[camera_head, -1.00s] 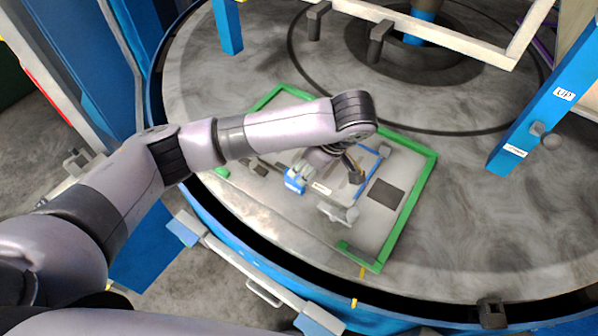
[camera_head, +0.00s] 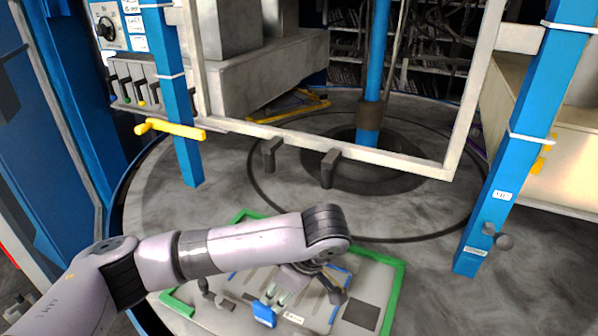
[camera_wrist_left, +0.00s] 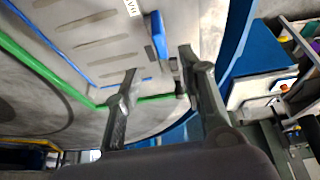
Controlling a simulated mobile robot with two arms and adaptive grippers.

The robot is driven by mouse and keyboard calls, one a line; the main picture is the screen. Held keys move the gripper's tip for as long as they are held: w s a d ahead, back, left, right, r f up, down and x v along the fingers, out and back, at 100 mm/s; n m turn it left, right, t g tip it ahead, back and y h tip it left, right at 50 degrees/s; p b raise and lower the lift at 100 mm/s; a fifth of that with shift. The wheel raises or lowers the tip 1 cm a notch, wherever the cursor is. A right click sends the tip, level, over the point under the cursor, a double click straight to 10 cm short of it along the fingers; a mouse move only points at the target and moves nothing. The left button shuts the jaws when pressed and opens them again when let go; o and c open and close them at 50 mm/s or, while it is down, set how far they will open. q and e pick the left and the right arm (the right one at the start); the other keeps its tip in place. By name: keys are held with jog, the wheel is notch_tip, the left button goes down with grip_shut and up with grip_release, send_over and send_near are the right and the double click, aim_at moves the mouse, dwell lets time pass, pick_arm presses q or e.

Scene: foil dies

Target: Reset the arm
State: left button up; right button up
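My left arm reaches in from the left in the head view, and its gripper (camera_head: 310,285) hangs over the green-edged board (camera_head: 377,275). The wrist partly hides the gripper there. In the left wrist view, the two dark fingers of the left gripper (camera_wrist_left: 160,90) stand apart with nothing between them. The board, with its green border (camera_wrist_left: 45,75), blue strips and dark slots, shows beyond them. A blue block (camera_head: 264,315) is on the board and also shows in the left wrist view (camera_wrist_left: 158,35). My right gripper is not in view.
The board lies on a large round grey floor plate (camera_head: 430,270). A pale frame (camera_head: 380,157) with hanging dark pegs crosses behind the arm. Blue posts stand at left (camera_head: 178,110) and right (camera_head: 500,190). A yellow handle (camera_head: 170,130) juts out at left.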

pick_arm(q)
jog(key=s+d+f+m+h, duration=0.7)
jog(key=s+d+m+h, duration=0.1)
jog(key=s+m, duration=0.25)
jog(key=s+a+f+m+t+y, duration=0.15)
jog(key=s+a, duration=0.25)
jog(key=a, duration=0.4)
jog(key=s+a+f+m+y, duration=0.1)
jog(key=s+a+f+m, duration=0.2)
jog(key=a, duration=0.4)
jog(key=s+a+f+y, duration=0.1)
jog(key=s+a+f, duration=0.1)
jog(key=s+a, duration=0.45)
notch_tip(320, 180, down, 34)
jog(key=a+g+b, duration=0.1)
jog(key=b, duration=0.6)
jog(key=s+a+f+b, duration=0.1)
jog(key=s+f+b, duration=0.1)
jog(key=s+f, duration=0.6)
jog(key=s+a+f+g+b, duration=0.1)
jog(key=s+a+f+b, duration=0.1)
jog(key=s+f, duration=0.6)
notch_tip(320, 180, down, 5)
jog(key=shift+r+m+b, duration=0.2)
jog(key=shift+m+b, duration=0.2)
jog(key=shift+b, duration=0.2)
